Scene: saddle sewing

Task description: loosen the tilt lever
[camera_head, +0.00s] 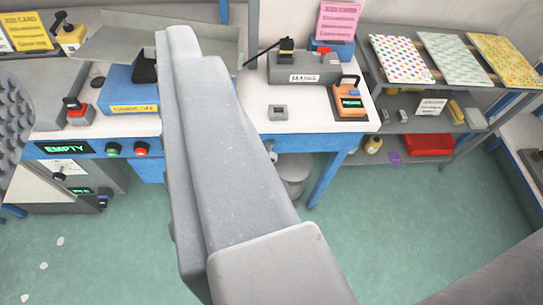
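I cannot tell for sure which part is the tilt lever. A thin black lever (262,53) sticks out to the left from a grey box (292,68) on the white bench top. A black-topped piece (286,47) sits on that box. On the left, a small grey block with a red and black handle (74,104) stands near the bench's front edge. My grey arm runs up through the middle of the view and hides part of the bench. I see no gripper fingers, and nothing visible of my arm clearly touches either lever.
A blue machine (122,92) stands left of my arm. An orange device (350,102) and small grey block (278,112) sit on the right bench top. Front panel (66,149) reads EMPTY. A shelf unit (440,85) holds patterned sheets. The green floor (390,215) is open at right.

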